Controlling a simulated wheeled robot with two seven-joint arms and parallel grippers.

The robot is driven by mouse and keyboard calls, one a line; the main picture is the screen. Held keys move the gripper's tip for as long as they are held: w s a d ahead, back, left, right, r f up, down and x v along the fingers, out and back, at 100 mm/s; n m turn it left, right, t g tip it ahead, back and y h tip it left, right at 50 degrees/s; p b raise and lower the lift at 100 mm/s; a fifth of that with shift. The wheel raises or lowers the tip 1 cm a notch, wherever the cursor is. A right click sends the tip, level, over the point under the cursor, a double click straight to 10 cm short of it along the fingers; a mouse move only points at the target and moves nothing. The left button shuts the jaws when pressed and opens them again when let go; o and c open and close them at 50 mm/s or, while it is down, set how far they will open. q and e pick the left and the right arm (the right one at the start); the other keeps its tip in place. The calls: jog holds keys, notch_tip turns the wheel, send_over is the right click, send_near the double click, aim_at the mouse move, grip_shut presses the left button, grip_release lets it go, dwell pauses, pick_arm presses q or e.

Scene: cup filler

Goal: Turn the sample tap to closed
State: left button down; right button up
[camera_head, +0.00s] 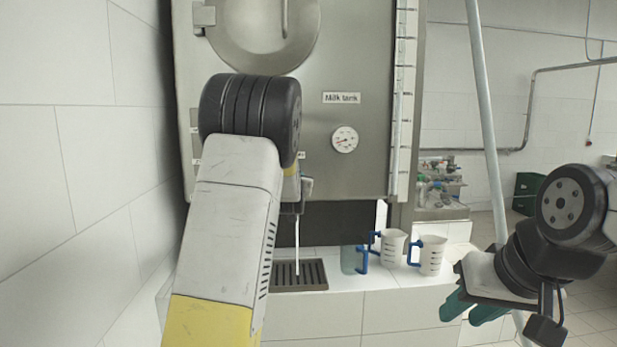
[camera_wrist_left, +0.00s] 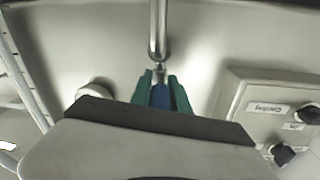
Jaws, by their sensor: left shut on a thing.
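The milk tank (camera_head: 360,95) stands ahead with its tap (camera_head: 291,207) low on the front, partly hidden behind my left arm. A thin white stream (camera_head: 297,240) runs from the tap down to the drain grate (camera_head: 318,278). My left gripper's fingers are hidden in the head view. In the left wrist view the green fingers of my left gripper (camera_wrist_left: 158,90) are shut on the tap's blue handle (camera_wrist_left: 161,97), below a metal pipe (camera_wrist_left: 158,35). My right gripper (camera_head: 472,308) hangs empty at the lower right, its teal fingers apart.
Measuring jugs with blue handles (camera_head: 431,257) stand on the white tiled ledge (camera_head: 375,283), right of the grate. A clear one (camera_head: 350,260) is nearest the grate. A round gauge (camera_head: 344,139) is on the tank. A control box (camera_wrist_left: 265,105) with knobs is beside the left gripper.

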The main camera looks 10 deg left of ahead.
pick_arm(q)
jog(key=shift+w+a+m+g+h, duration=0.1)
jog(key=shift+a+m+g+h, duration=0.4)
jog(key=shift+m+h, duration=1.4)
jog(key=shift+w+a+m+g+h, duration=0.1)
jog(key=shift+a+m+g+h, duration=0.7)
jog(key=shift+h, duration=1.85)
jog(key=shift+w+a+m+g+h, duration=0.1)
jog(key=shift+a+m+g+h, duration=0.1)
jog(key=shift+m+h, duration=1.85)
jog(key=shift+h, duration=0.4)
jog(key=shift+r, duration=0.1)
jog(key=c, duration=1.3)
grip_release()
jog(key=shift+d, duration=0.1)
jog(key=shift+o, duration=0.2)
jog(key=v, duration=0.7)
jog(key=shift+s+a, duration=0.25)
jog(key=shift+a, duration=0.05)
jog(key=shift+c, duration=0.4)
